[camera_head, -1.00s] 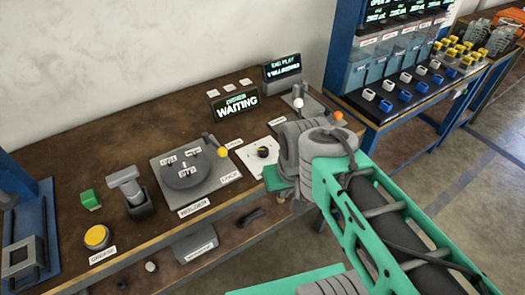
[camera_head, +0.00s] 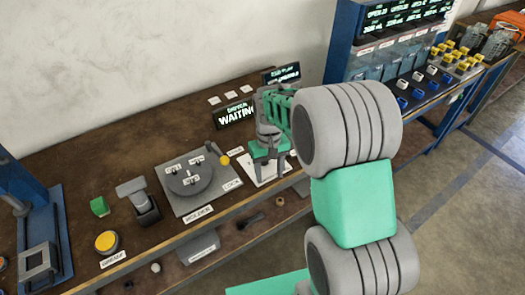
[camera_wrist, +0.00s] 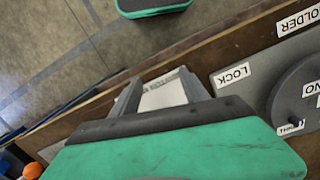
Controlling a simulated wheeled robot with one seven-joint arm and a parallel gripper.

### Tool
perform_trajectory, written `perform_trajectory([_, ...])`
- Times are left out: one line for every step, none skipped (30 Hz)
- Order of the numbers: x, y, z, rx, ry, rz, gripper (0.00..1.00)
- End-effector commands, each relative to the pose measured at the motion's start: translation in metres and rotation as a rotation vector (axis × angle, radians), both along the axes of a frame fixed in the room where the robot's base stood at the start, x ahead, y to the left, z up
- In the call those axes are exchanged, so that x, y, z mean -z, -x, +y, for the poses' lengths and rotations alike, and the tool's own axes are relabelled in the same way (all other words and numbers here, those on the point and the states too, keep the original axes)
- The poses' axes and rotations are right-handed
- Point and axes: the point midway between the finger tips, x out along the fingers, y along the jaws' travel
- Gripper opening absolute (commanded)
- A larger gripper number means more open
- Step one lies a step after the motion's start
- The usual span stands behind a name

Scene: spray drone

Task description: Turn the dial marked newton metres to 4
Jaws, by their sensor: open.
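A white plate (camera_head: 271,176) lies on the bench to the right of the holder panel. In the earlier head view it carries a small black dial with a yellow mark. The dial is now hidden behind my gripper (camera_head: 270,172), which points down over the plate with its fingers apart. In the wrist view my gripper (camera_wrist: 160,86) is open, with part of the white plate (camera_wrist: 163,95) showing between its fingers. No dial, scale or newton metres marking is readable in either current view.
The grey holder panel (camera_head: 222,200) with a round disc and a yellow-knobbed lever (camera_head: 224,160) stands close to the left. A WAITING display (camera_head: 234,115) is behind. The wrist view shows the bench's front edge and an orange ball (camera_wrist: 33,170).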

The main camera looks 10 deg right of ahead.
Motion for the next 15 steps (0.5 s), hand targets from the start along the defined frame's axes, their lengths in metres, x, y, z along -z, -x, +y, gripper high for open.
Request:
perform_trajectory([-0.006, -0.026, 0.0, -0.032, -0.003, -0.027, 0.53])
perform_trajectory([-0.015, -0.041, 0.0, -0.056, -0.004, -0.048, 0.53])
perform_trajectory([-0.031, -0.061, 0.0, -0.091, -0.006, -0.086, 0.53])
perform_trajectory([-0.045, -0.073, 0.0, -0.119, -0.007, -0.112, 0.53])
perform_trajectory([-0.057, -0.084, 0.0, -0.15, -0.006, -0.133, 0.53])
perform_trajectory([-0.072, -0.093, 0.0, -0.204, -0.007, -0.15, 0.53])
perform_trajectory([-0.07, -0.088, 0.0, -0.248, -0.011, -0.128, 0.53])
perform_trajectory([-0.068, -0.083, 0.0, -0.281, -0.015, -0.11, 0.53])
perform_trajectory([-0.068, -0.08, 0.0, -0.314, -0.018, -0.102, 0.53])
perform_trajectory([-0.068, -0.08, 0.0, -0.331, -0.019, -0.1, 0.53])
perform_trajectory([-0.067, -0.08, 0.0, -0.341, -0.02, -0.101, 0.53])
perform_trajectory([-0.064, -0.08, 0.0, -0.348, -0.02, -0.101, 0.53])
perform_trajectory([-0.061, -0.08, 0.0, -0.349, -0.02, -0.1, 0.53])
perform_trajectory([-0.057, -0.08, 0.001, -0.349, -0.02, -0.1, 0.53])
perform_trajectory([-0.051, -0.08, 0.001, -0.348, -0.02, -0.099, 0.53])
